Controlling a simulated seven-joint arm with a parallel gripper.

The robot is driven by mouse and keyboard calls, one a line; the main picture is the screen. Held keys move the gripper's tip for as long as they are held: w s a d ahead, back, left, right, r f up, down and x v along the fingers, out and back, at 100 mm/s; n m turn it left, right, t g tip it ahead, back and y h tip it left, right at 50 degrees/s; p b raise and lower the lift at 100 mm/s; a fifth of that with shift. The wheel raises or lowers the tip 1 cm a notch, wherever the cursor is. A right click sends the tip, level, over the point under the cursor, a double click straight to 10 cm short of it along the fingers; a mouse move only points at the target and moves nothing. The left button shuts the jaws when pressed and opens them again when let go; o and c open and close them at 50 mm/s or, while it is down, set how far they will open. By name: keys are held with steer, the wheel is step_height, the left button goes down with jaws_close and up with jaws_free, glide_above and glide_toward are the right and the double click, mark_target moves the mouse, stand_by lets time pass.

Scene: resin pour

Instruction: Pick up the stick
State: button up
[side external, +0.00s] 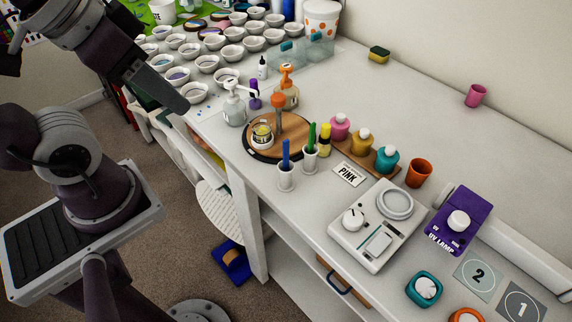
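Several stick-like things stand upright on the white bench. A blue stick (286,150) stands in a small white cup (286,179). A green stick (311,134) stands in a second white cup (310,160) to its right. A brown upright piece with an orange top (278,101) stands at the round wooden board (262,149), near a small jar (262,134). I cannot tell which one is the stick. My gripper (182,106) is at upper left, seen edge-on at the bench's near edge, apart from all of them. Its finger opening is hidden.
Pump bottles (234,108) and many white bowls (233,53) stand behind the board. Pink, yellow and teal bottles (386,158), an orange cup (419,172), a scale (378,228) and a purple UV lamp (458,222) stand to the right. The back right of the bench is mostly clear.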

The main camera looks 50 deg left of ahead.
steer(key=w+m+g, duration=0.1)
steer(key=w+m, duration=0.3)
steer(key=m+g, duration=0.4)
steer(key=m, duration=1)
glide_above(286, 155)
steer(key=f, duration=1)
steer(key=shift+s+a+f, duration=0.1)
steer(key=shift+s+a, duration=0.05)
steer(key=shift+a, duration=0.1)
steer(key=shift+g, duration=0.3)
steer(key=f, duration=0.6)
steer(key=shift+w+d+f, duration=0.1)
steer(key=shift+w+f, duration=0.15)
steer(key=shift+f, duration=0.5)
steer(key=shift+c, duration=0.5)
jaws_close()
